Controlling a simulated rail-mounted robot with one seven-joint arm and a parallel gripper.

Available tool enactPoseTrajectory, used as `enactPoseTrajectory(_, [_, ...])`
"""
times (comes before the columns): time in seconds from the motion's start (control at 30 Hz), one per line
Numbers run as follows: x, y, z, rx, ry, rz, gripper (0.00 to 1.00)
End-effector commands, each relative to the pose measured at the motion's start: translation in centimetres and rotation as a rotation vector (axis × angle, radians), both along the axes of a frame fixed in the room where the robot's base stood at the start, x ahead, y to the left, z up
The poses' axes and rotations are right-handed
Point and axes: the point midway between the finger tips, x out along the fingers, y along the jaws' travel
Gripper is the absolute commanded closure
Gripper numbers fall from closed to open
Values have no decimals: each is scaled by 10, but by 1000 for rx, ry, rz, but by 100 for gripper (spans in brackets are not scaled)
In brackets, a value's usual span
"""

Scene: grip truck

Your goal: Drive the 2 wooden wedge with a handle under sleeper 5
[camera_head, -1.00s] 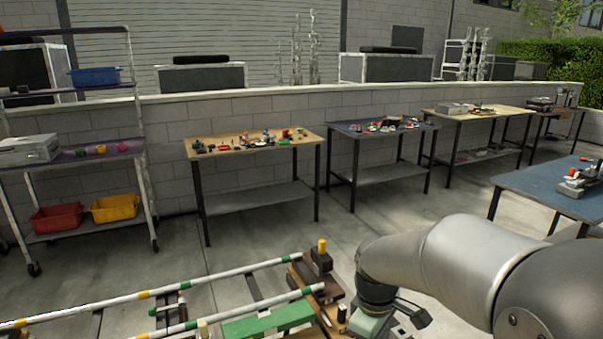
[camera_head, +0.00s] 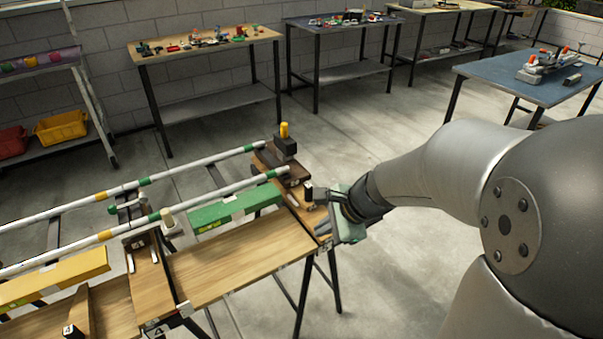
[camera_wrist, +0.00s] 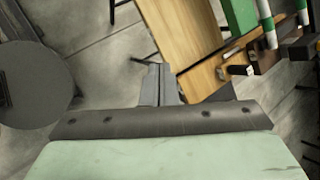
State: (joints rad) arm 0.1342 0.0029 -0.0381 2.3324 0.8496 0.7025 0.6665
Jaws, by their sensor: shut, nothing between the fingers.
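In the head view a brown sleeper (camera_head: 300,208) crosses the far right end of the wooden bench, under the two striped rails. A small label near its front end is too small to read surely. A short dark peg (camera_head: 308,191) stands on it, perhaps a wedge handle. My gripper (camera_head: 322,195) is beside the right sleeper's front end. In the wrist view my gripper (camera_wrist: 157,68) is shut and empty, pointing toward the bench edge. I cannot identify wedge 2 surely.
A green block (camera_head: 235,208) and a yellow block (camera_head: 52,279) lie between the sleepers. A dark block with a yellow peg (camera_head: 284,130) stands at the far rail end. The bare bench board (camera_head: 240,258) is open. A blue table (camera_head: 535,82) stands right; tables line the wall.

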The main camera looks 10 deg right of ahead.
Motion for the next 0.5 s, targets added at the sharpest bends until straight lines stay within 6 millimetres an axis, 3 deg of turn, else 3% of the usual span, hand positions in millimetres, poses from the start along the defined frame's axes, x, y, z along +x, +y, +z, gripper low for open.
enactPoseTrajectory(0.03, [28,-14,-36,94,36,-208,100])
enactPoseTrajectory(0.1, [61,-34,-55,226,76,-479,100])
enactPoseTrajectory(0.2, [93,-62,-76,372,123,-770,100])
enactPoseTrajectory(0.33, [113,-83,-89,481,154,-970,100])
enactPoseTrajectory(0.5, [124,-83,-98,506,162,-1014,100])
